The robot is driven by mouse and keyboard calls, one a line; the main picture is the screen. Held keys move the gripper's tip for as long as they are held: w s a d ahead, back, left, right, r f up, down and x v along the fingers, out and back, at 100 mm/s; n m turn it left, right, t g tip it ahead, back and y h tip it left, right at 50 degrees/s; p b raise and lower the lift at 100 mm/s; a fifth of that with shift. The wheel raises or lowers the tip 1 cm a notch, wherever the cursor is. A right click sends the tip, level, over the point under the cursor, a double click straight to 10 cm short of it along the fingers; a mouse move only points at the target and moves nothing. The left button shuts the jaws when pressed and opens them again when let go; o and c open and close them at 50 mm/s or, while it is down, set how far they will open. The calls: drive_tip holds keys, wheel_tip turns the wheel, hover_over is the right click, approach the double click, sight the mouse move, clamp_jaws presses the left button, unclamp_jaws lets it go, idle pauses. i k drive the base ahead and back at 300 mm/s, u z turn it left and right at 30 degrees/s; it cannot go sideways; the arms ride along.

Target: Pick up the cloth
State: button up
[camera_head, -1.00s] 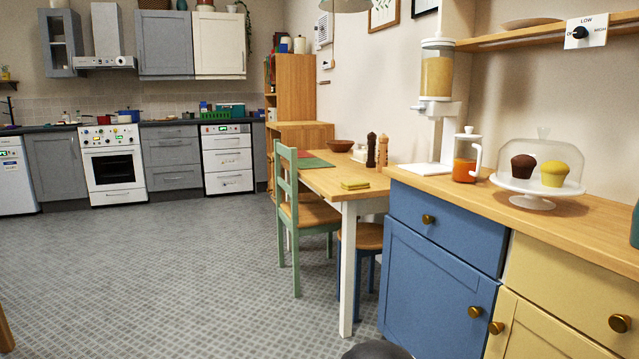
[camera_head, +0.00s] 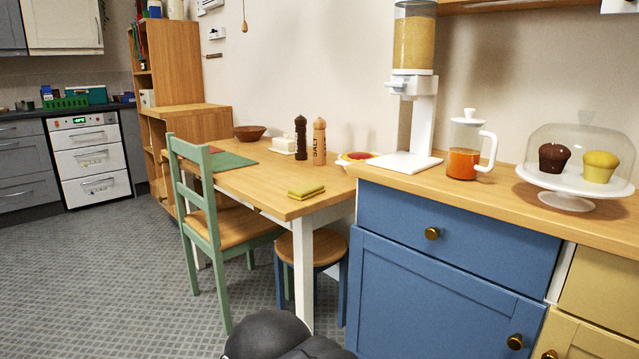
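A small folded yellow cloth (camera_head: 306,191) with a darker edge lies flat on the near part of the wooden table (camera_head: 262,200). It is close to the table's front right corner, left of the blue cabinet. A dark rounded part of my own arm shows at the bottom middle, below the table. My gripper's fingers are out of the picture.
A green chair (camera_head: 205,215) stands at the table's left side and a stool (camera_head: 325,248) is under it. Pepper and salt mills (camera_head: 319,142), a butter dish (camera_head: 285,145) and a bowl (camera_head: 249,132) stand behind. The blue cabinet (camera_head: 445,260) blocks the right. Floor at left is clear.

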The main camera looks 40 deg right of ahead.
sight(304, 192)
drive_tip(key=z, duration=0.8)
drive_tip(key=i, duration=0.85)
drive_tip(key=z, duration=1.35)
drive_tip(key=i, duration=0.2)
